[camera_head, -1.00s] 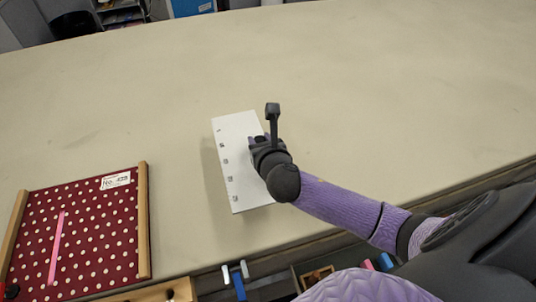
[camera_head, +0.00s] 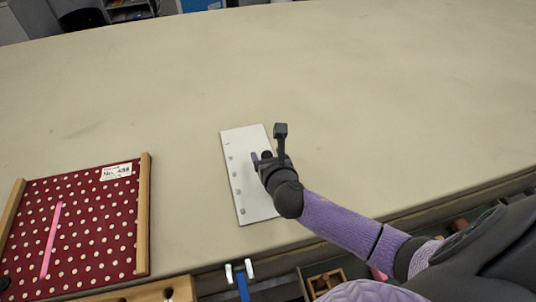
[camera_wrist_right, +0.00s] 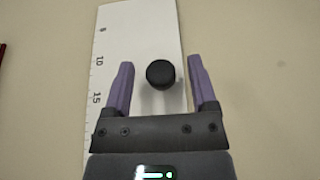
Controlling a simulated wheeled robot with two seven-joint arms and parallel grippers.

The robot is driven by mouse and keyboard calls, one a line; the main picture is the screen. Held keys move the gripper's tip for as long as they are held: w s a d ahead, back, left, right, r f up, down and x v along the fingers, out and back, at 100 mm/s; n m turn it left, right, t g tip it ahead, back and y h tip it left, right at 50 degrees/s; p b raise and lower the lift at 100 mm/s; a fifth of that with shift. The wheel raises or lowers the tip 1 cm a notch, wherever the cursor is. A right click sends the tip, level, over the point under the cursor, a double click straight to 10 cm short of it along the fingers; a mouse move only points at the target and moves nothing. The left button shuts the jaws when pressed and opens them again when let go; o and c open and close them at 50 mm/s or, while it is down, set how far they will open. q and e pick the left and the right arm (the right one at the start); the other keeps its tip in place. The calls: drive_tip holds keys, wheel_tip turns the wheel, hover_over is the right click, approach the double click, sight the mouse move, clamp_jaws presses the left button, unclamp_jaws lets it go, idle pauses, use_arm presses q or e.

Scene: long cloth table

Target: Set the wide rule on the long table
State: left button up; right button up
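The wide rule (camera_head: 238,178) is a white flat plate with dark marks along its left edge. It lies on the long table (camera_head: 390,90), near the front edge, slightly tilted in the head view. In the right wrist view the rule (camera_wrist_right: 115,45) carries numbers and a black round knob (camera_wrist_right: 160,73). My right gripper (camera_wrist_right: 161,65) is open around the knob, with a gap on both sides. In the head view my right gripper (camera_head: 267,156) hides the rule's right part. My left gripper is not in view.
A red polka-dot board (camera_head: 90,240) with wooden side rails, a label and a pink strip (camera_head: 51,240) lies at the left. A blue and white clamp-like thing (camera_head: 240,275) is at the front edge. The table's middle, back and right are clear.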

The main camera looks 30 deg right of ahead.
drive_tip(key=shift+r, duration=0.15)
drive_tip(key=p+v, duration=0.3)
drive_tip(key=v, duration=0.8)
drive_tip(key=shift+p, duration=0.4)
drive_tip(key=shift+s+a+r, duration=0.15)
drive_tip(key=shift+s, duration=0.3)
